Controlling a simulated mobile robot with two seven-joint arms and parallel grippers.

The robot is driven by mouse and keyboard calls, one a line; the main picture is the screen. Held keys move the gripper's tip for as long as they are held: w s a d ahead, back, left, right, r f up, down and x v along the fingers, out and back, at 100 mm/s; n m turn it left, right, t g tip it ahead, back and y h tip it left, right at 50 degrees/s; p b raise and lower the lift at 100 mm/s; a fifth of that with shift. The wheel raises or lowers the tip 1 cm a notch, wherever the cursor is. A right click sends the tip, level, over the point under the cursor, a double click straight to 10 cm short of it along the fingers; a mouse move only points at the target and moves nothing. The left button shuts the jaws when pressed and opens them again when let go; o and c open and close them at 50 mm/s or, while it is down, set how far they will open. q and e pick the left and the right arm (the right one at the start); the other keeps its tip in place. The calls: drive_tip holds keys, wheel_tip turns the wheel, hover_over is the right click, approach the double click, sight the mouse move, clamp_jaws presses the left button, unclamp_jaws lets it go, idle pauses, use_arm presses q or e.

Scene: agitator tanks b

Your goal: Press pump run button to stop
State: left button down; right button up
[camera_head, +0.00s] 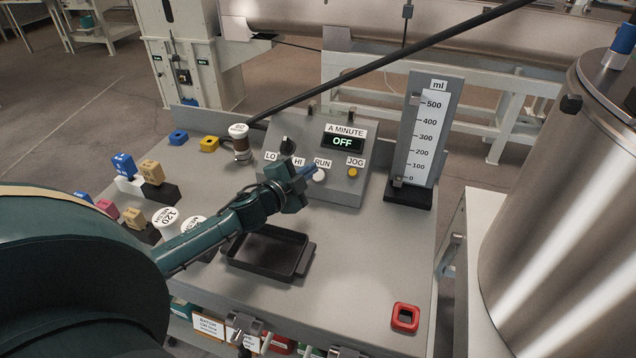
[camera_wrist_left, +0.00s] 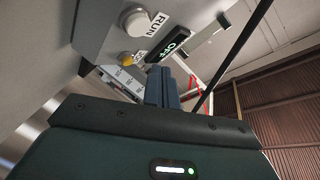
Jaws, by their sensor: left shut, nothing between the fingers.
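The pump control box (camera_head: 272,160) stands on the grey bench with a dark display (camera_head: 343,142) that reads OFF. Its white RUN button (camera_head: 320,176) is under the RUN label, left of the yellow JOG button (camera_head: 352,172). My left gripper (camera_head: 313,171) is shut and empty, its blue-grey fingertips close by the RUN button's upper left in the head view. In the left wrist view the RUN button (camera_wrist_left: 134,20) is fully visible above and left of the fingers (camera_wrist_left: 162,85), apart from them in the picture. My right gripper is not in view.
A black tray (camera_head: 268,252) lies below my left forearm. A steel tank (camera_head: 555,210) is at right. A red square (camera_head: 405,317) lies front right.

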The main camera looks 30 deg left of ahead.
sight(318, 175)
use_arm(q)
drive_tip(key=w+f+b, duration=0.2)
drive_tip(key=f, duration=0.1)
drive_tip(key=shift+w+a, duration=0.2)
drive_tip(key=shift+a, duration=0.1)
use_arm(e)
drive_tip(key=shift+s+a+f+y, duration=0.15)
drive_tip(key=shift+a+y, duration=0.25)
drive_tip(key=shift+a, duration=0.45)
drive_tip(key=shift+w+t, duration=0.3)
use_arm(q)
drive_tip(key=shift+f, duration=0.15)
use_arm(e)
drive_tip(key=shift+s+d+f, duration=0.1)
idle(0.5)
use_arm(q)
drive_tip(key=shift+w+f, duration=0.2)
drive_tip(key=shift+w, duration=0.05)
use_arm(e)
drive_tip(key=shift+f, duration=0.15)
